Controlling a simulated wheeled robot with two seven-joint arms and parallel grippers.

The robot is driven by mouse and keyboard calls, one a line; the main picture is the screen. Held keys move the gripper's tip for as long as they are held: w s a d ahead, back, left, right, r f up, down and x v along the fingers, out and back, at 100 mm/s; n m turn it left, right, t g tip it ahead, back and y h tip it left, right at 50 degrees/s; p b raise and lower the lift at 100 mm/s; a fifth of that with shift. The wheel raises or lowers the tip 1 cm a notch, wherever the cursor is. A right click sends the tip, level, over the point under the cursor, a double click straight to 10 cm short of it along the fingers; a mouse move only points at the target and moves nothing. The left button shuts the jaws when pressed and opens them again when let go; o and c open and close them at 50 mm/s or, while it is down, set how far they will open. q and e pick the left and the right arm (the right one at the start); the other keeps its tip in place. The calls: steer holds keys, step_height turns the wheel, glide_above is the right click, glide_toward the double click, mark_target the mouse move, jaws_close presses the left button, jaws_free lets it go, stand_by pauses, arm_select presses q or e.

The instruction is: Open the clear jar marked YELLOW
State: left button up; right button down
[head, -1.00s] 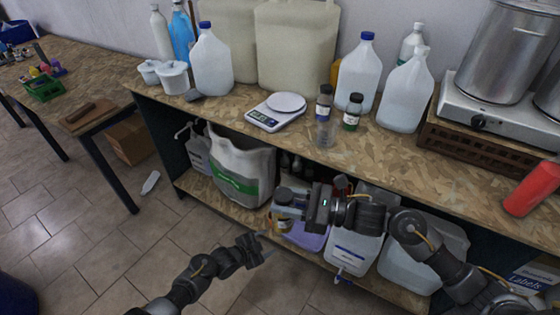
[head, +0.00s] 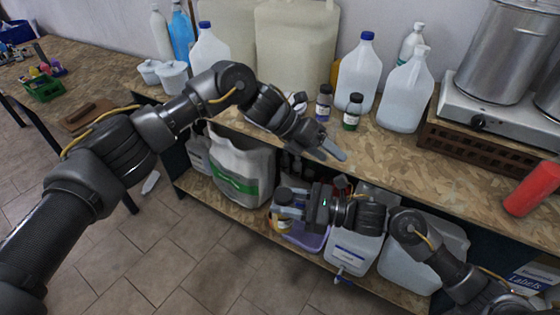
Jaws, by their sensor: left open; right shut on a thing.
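My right gripper (head: 287,207) is in front of the lower shelf, shut on a small jar (head: 282,225) with a dark lid and a pale, yellowish label. The lettering is too small to read, and the gripper hides part of the jar. The lid appears to be on. My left gripper (head: 334,151) is open and empty, up by the front edge of the counter, above and to the right of the held jar. A clear container seen earlier on the counter is now hidden behind or beside this gripper.
A dark-capped bottle (head: 323,101) and a green-labelled bottle (head: 352,112) stand on the counter (head: 400,150) just behind my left gripper. White jugs (head: 405,95) stand behind. A purple tub (head: 306,240) and a labelled canister (head: 352,250) fill the shelf below.

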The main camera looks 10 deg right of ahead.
arm_select(q)
steer(key=s+a+r+m+y, duration=0.3)
steer(key=s+a+r+y, duration=0.1)
steer(key=s+a+y, duration=0.15)
steer(key=n+t+y, duration=0.1)
steer(key=t+y, duration=0.1)
steer(key=y, duration=0.3)
glide_toward(283, 194)
steer(key=shift+h, duration=0.25)
steer(key=shift+s+a+f, duration=0.1)
steer(key=shift+f, duration=1.9)
steer(key=shift+s+a+f, duration=0.1)
steer(key=shift+f, duration=1.95)
steer(key=c, duration=1)
steer(key=n, duration=0.3)
steer(key=shift+a+n+t, duration=0.1)
steer(key=shift+n+t, duration=0.2)
steer(key=shift+n, duration=0.4)
steer(key=shift+w, duration=0.1)
steer(key=o, duration=1.1)
steer(key=shift+c, duration=0.2)
